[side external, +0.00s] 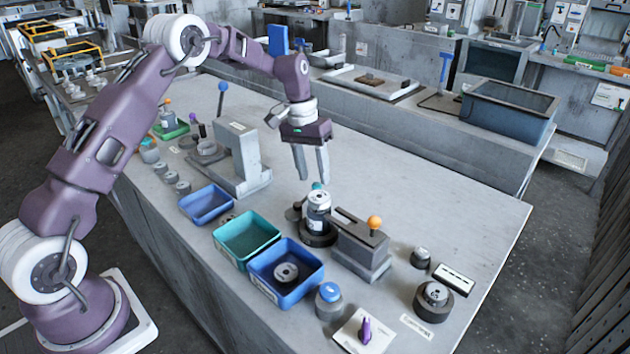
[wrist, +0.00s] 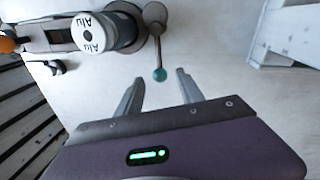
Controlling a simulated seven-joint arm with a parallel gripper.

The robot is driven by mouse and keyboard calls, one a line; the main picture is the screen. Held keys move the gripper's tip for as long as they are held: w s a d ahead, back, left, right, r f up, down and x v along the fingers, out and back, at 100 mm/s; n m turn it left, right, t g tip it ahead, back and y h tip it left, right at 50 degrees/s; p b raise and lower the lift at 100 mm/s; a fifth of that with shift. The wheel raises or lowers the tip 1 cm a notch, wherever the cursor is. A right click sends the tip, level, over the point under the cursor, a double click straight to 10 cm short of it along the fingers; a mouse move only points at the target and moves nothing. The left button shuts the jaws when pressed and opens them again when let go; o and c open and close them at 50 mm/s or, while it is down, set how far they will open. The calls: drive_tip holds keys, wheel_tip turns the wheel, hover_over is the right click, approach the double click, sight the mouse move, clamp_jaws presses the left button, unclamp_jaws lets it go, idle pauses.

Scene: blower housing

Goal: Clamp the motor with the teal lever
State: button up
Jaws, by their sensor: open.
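The motor (side external: 318,207) is a pale cylinder with dark bands, upright in a dark round seat beside a grey block. Its white top marked "Alu" shows in the wrist view (wrist: 94,32). The teal lever has a teal ball knob (side external: 317,186), seen just behind the motor top in the side view. In the wrist view the knob (wrist: 160,74) ends a thin rod running from a dark round pivot beside the motor. My gripper (side external: 313,176) is open and empty, its fingers pointing down near the knob. In the wrist view the knob appears between the fingertips; their height difference is unclear.
The grey block with an orange knob (side external: 375,222) stands right of the motor. Blue bin (side external: 318,268) and teal bin (side external: 246,240) lie in front. A taller grey press with a blue-knobbed lever (side external: 222,87) stands left. The table behind the motor is clear.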

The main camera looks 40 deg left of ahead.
drive_tip(key=shift+d+f, duration=0.15)
drive_tip(key=shift+f, duration=0.5)
drive_tip(key=shift+d+f, duration=0.15)
drive_tip(key=shift+f, duration=0.5)
clamp_jaws()
drive_tip(key=shift+w+r, duration=0.1)
